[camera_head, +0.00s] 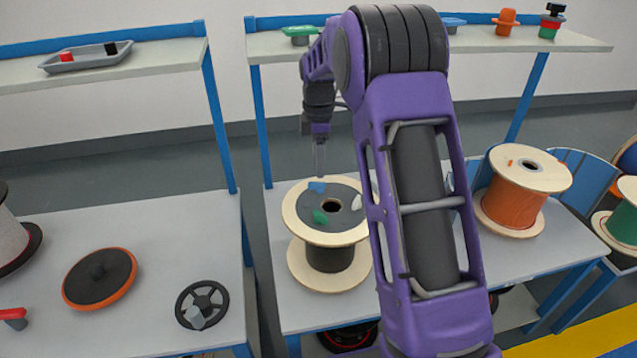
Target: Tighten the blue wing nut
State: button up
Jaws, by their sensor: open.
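A small blue wing nut (317,187) lies on the dark top face of a spool (298,222) with light wooden flanges. A green wing nut (320,216) and a whitish one (357,202) are on the same top, around the spool's centre hole. My gripper (320,174) points straight down just above the blue wing nut, with its fingers thin and small in this view. It is open. I cannot tell whether the fingertips touch the nut.
My purple arm hides the area right of the spool. An orange cable spool (515,205) stands to the right on the same table. A handwheel (202,305) and a black-orange disc (100,279) lie on the left table. Shelves with a grey tray (87,58) are behind.

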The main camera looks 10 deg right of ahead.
aim_at(318, 183)
notch_tip(318, 183, down, 6)
jog(key=shift+b, duration=0.3)
grip_shut()
